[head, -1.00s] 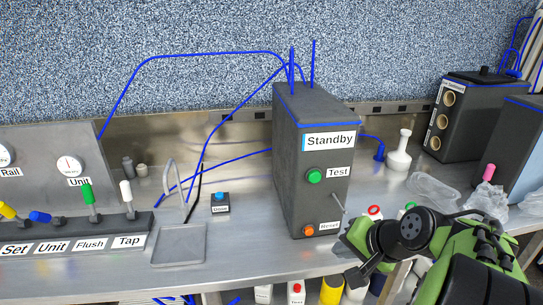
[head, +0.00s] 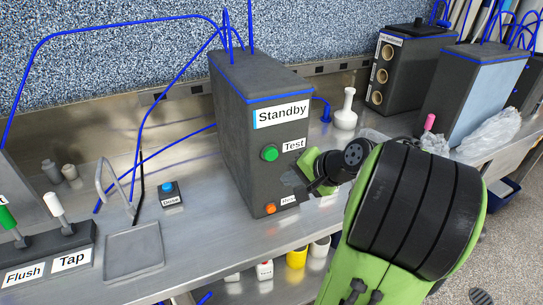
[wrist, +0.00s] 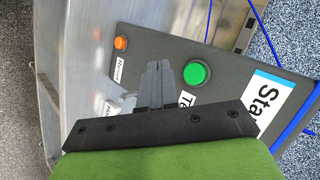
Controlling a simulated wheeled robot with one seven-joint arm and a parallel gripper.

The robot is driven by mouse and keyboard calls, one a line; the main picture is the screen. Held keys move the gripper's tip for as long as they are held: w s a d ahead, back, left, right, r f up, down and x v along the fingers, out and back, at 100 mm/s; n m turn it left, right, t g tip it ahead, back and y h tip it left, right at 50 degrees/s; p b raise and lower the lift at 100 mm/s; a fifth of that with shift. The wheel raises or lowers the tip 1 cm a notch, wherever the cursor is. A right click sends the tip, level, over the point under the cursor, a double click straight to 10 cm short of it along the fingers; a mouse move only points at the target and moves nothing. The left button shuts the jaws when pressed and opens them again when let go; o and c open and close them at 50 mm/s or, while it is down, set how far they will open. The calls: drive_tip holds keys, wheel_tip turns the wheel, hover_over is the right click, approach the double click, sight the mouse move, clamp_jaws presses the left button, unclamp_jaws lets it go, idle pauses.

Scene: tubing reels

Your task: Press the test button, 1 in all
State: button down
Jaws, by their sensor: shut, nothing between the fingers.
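The green test button (head: 269,153) is on the front of the grey Standby box (head: 235,130), left of the "Test" label and above the orange reset button (head: 270,208). My gripper (head: 290,178) is in front of that face, just below and right of the green button in the head view. In the wrist view the green button (wrist: 197,73) lies right of my shut, empty fingers (wrist: 154,70), with the orange button (wrist: 121,43) to their upper left. I cannot tell the exact gap between fingertips and box. The lever on the box is hidden in the head view.
A blue Dose button (head: 167,187) and a metal tray (head: 133,252) are left of the box. White flask (head: 345,110), clear plastic bags (head: 490,125) and other dark units stand to the right. Blue tubes rise from the box top.

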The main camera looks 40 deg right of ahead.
drive_tip(key=shift+w+d+p, duration=0.15)
drive_tip(key=shift+w+d, duration=0.15)
drive_tip(key=shift+w, duration=0.65)
drive_tip(key=shift+w+d+p, duration=0.15)
drive_tip(key=shift+w+d, duration=0.1)
drive_tip(key=shift+w, duration=0.65)
drive_tip(key=shift+w+d+p, duration=0.15)
drive_tip(key=shift+w+d, duration=0.15)
drive_tip(key=shift+w, duration=0.65)
drive_tip(key=shift+w+d, duration=0.1)
drive_tip(key=shift+w, duration=0.35)
drive_tip(key=shift+w+d+p, duration=0.15)
drive_tip(key=shift+w+p, duration=0.3)
drive_tip(key=shift+p, duration=0.05)
drive_tip(key=shift+s, duration=0.1)
idle(0.4)
drive_tip(key=shift+s+a, duration=0.3)
drive_tip(key=shift+s, duration=0.5)
drive_tip(key=s, duration=0.2)
drive_tip(key=s+a, duration=0.1)
drive_tip(key=s, duration=0.1)
drive_tip(key=shift+s+a+b, duration=0.2)
drive_tip(key=shift+s+b, duration=0.1)
drive_tip(key=shift+s, duration=0.1)
